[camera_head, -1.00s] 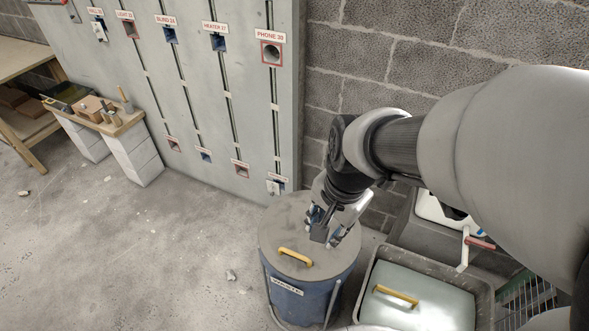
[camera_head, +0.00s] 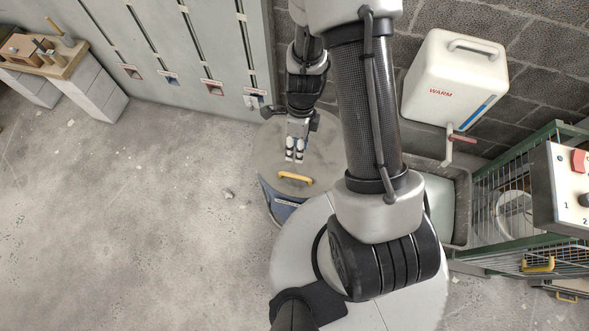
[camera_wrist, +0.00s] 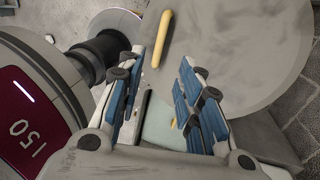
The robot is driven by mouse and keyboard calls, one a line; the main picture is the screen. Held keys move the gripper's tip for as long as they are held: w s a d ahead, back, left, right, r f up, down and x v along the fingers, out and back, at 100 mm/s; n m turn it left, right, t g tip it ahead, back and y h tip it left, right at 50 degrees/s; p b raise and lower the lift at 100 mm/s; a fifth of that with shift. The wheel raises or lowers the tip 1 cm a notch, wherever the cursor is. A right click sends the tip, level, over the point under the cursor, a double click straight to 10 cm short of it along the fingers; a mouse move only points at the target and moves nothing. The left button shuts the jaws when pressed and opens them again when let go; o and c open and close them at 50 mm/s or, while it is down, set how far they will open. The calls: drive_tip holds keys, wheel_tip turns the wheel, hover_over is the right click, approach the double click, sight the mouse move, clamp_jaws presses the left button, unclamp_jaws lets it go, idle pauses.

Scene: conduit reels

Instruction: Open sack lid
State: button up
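The sack lid (camera_head: 268,148) is a round grey disc lying flat on the blue waste container (camera_head: 282,211). Its yellow bar handle (camera_head: 295,177) is near the front edge of the lid. My gripper (camera_head: 295,158) is over the lid, just behind the handle in the head view. In the wrist view the lid (camera_wrist: 245,55) fills the upper right, and the handle (camera_wrist: 162,38) appears ahead of the gap between my gripper's fingers (camera_wrist: 163,68). The blue-padded fingers are apart and empty. I cannot tell whether they touch the lid.
A grey trough (camera_head: 462,205) stands right of the container, partly hidden by my arm. Above it is a white tank (camera_head: 455,80) marked WARM with a tap. A green wire cage (camera_head: 490,215) is farther right. The slotted wall panel (camera_head: 165,60) is behind; open floor (camera_head: 150,230) lies left.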

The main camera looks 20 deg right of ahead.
sight(294, 175)
drive_tip(key=f+b, duration=0.2)
drive_tip(key=f, duration=0.2)
drive_tip(key=s+a+f+b, duration=0.1)
drive_tip(key=f+b, duration=0.1)
drive_tip(key=f, duration=0.2)
drive_tip(key=s+f+b, duration=0.1)
drive_tip(key=f+b, duration=0.1)
drive_tip(key=f, duration=0.2)
drive_tip(key=shift+a+f, duration=0.25)
drive_tip(key=shift+f, duration=0.1)
drive_tip(key=shift+c, duration=0.4)
clamp_jaws()
